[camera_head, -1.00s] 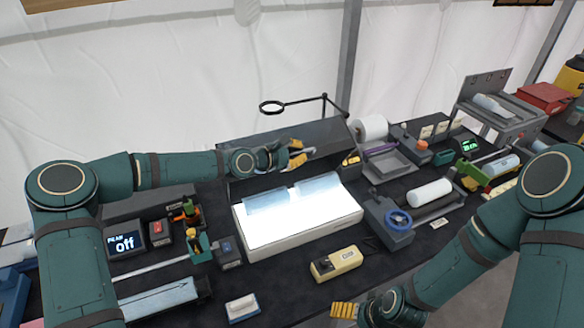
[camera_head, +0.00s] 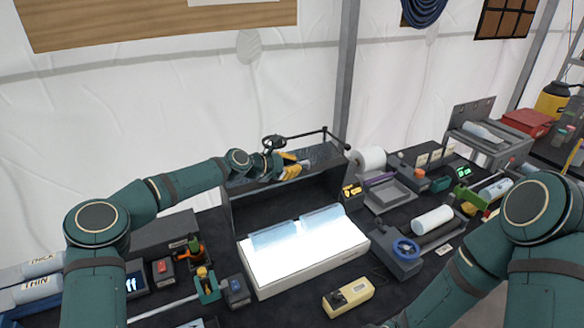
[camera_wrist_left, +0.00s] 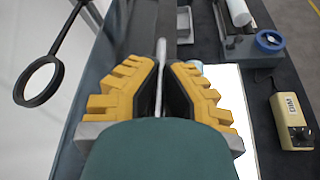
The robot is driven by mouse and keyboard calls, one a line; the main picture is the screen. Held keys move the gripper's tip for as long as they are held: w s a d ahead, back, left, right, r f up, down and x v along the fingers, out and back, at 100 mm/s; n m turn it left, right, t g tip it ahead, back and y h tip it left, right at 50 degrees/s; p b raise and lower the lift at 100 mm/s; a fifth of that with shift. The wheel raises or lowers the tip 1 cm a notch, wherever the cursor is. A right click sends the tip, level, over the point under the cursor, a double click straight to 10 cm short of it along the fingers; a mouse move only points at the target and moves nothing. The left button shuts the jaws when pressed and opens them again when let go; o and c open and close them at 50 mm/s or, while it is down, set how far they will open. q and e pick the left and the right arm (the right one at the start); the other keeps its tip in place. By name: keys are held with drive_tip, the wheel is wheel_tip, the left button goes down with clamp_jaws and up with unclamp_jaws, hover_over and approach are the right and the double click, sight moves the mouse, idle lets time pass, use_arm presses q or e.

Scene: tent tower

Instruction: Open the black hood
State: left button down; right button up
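The black hood (camera_head: 325,158) stands over the back of a lit white light box (camera_head: 305,262). Its top panel now lies nearly flat, and the space above the box is open at the front. My left gripper (camera_head: 296,167) is at the hood's upper front edge. In the left wrist view its yellow fingers (camera_wrist_left: 161,66) close around a thin pale grey bar (camera_wrist_left: 161,50) that looks like the hood's handle. The exact contact is partly hidden between the finger pads. My right arm reaches down out of the bottom of the head view, and its gripper is hidden.
A magnifier on a jointed arm (camera_wrist_left: 38,82) stands close behind the hood, near my left gripper. A white roll (camera_head: 370,160), a grey tray (camera_head: 392,195) and a blue-wheeled device (camera_head: 404,248) are at the right. A beige box (camera_head: 348,298) lies in front.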

use_arm(q)
drive_tip(key=shift+f, duration=0.25)
drive_tip(key=c, duration=1)
unclamp_jaws()
drive_tip(key=shift+r, duration=0.1)
drive_tip(key=shift+s+a+r, duration=0.1)
drive_tip(key=shift+a, duration=0.05)
drive_tip(key=v, duration=1.1)
drive_tip(key=shift+s+a, duration=0.15)
drive_tip(key=shift+a, duration=0.15)
